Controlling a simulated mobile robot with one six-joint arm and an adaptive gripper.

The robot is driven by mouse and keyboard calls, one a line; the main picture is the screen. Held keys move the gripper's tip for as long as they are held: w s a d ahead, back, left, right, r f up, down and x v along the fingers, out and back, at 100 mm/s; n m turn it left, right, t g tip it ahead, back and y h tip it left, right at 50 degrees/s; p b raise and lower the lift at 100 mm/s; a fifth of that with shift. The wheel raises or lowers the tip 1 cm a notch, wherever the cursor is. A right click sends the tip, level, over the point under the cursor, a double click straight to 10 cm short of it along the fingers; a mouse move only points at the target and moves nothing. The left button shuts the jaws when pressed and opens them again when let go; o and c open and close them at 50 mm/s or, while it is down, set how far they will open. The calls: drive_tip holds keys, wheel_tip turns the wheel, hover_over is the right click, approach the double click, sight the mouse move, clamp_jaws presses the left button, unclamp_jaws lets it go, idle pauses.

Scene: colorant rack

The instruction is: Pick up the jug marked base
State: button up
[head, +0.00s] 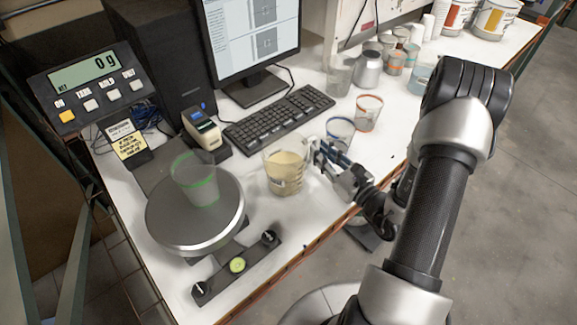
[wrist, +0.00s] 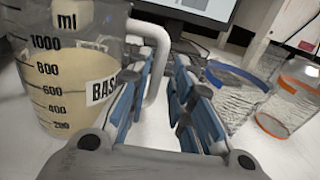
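The jug marked base (head: 286,173) is a clear measuring jug with cream liquid, standing on the white bench right of the scale. In the wrist view the jug (wrist: 66,75) fills the left side, with its scale marks and part of the BASE label showing. My gripper (head: 325,158) is at the jug's right side, by its handle. In the wrist view my gripper (wrist: 163,88) is open, its left finger inside the handle loop and its right finger outside. The white handle (wrist: 160,62) lies between the fingers, with a gap to the right finger.
A clear cup with a blue rim (head: 340,132) and one with an orange rim (head: 367,113) stand close behind my gripper. The scale's round pan (head: 165,228) holds a green-marked cup (head: 195,178); its display reads 0 g. A keyboard (head: 278,120) lies behind the jug.

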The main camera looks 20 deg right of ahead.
drive_tip(key=x, duration=0.3)
drive_tip(key=shift+w+a, duration=0.15)
drive_tip(key=shift+w, duration=0.05)
clamp_jaws()
idle(0.7)
